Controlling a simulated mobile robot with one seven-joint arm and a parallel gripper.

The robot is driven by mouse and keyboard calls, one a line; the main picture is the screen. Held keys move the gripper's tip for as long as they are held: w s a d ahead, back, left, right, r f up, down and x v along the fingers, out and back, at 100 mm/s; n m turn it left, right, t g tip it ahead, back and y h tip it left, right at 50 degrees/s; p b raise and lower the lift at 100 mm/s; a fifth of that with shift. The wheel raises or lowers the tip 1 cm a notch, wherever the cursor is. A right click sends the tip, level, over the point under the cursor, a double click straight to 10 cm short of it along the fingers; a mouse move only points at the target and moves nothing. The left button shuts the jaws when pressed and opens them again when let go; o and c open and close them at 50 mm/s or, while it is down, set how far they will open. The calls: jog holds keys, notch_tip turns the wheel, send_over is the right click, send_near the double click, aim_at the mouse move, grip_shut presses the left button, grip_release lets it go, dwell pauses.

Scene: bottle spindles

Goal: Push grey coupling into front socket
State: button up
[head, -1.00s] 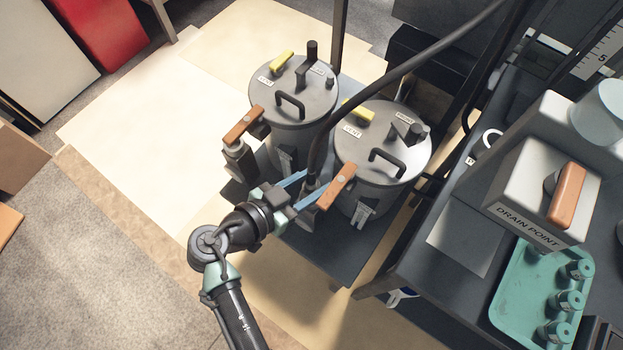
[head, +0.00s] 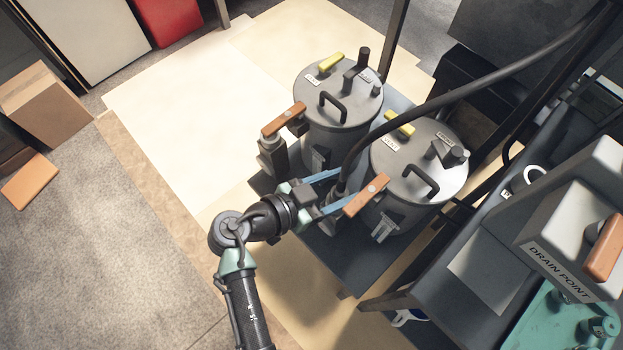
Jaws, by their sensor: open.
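The dark hose (head: 392,112) comes down from the upper right and ends between the blue fingers of my gripper (head: 344,190). The grey coupling at its lower end (head: 340,186) shows only as a small dark piece there. The fingers are apart, one on each side of it; I cannot tell whether either touches it. The front canister (head: 419,172) is a grey lidded pot with an orange valve lever (head: 366,194) beside my fingertips. The front socket is hidden under the lever and fingers, so I cannot tell how far in the coupling sits.
A second grey canister (head: 338,100) stands behind, with its own orange lever (head: 284,119). Both stand on a dark low stand (head: 345,265). At right is a dark bench (head: 470,225) with a drain point box (head: 560,250) and green tray (head: 535,325).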

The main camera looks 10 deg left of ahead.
jog(key=v, duration=1.3)
